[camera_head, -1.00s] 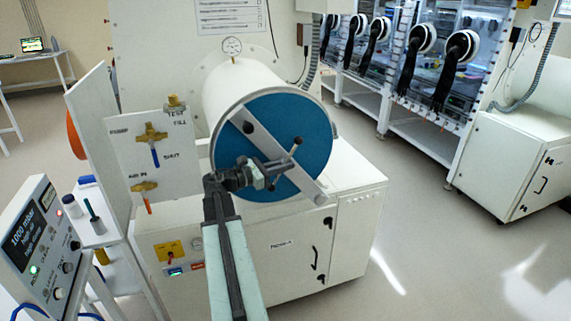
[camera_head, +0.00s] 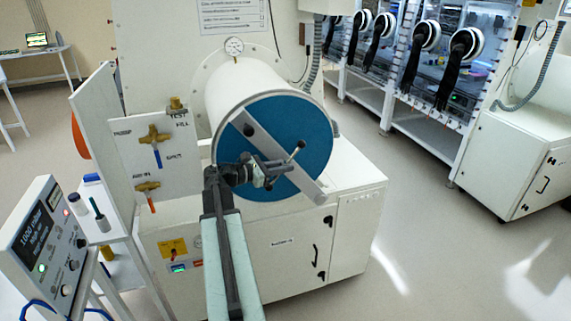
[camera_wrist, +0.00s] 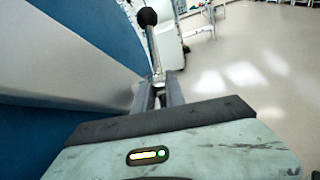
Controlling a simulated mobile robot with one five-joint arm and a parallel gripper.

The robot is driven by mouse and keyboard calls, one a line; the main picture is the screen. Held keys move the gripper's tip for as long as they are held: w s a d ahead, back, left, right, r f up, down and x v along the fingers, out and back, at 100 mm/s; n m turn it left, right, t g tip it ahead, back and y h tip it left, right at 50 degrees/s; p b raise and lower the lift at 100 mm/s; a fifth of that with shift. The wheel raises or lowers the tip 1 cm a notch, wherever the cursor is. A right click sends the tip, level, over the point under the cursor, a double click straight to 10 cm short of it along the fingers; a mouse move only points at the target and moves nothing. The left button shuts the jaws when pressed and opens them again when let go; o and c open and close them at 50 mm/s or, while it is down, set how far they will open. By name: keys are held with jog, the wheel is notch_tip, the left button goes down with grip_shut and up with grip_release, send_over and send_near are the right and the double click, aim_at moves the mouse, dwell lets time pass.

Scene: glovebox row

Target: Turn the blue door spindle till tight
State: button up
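The round blue door (camera_head: 312,120) closes the front of a white cylinder, with a grey bar (camera_head: 305,187) slanting across it. The spindle handle is a thin rod at the middle of the bar, with a dark knob (camera_head: 301,144) at its upper right end. My gripper (camera_head: 284,164) is at the handle, in front of the bar. In the wrist view the black knob (camera_wrist: 147,17) stands beyond my gripper (camera_wrist: 158,88), and the rod runs down to between the fingertips. The fingers have a gap around the rod; whether they press on it is unclear. The spindle's hub is hidden.
A valve panel (camera_head: 183,185) with brass valves is left of the cylinder. A pressure readout box (camera_head: 45,245) stands at front left. A white cabinet (camera_head: 345,240) is below the door. Gloveboxes (camera_head: 430,75) line the back right. The floor at right is clear.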

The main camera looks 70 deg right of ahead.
jog(key=shift+o, duration=1.1)
jog(key=shift+w, duration=0.1)
jog(key=p+v, duration=0.1)
jog(key=v, duration=0.6)
jog(key=shift+a, duration=0.25)
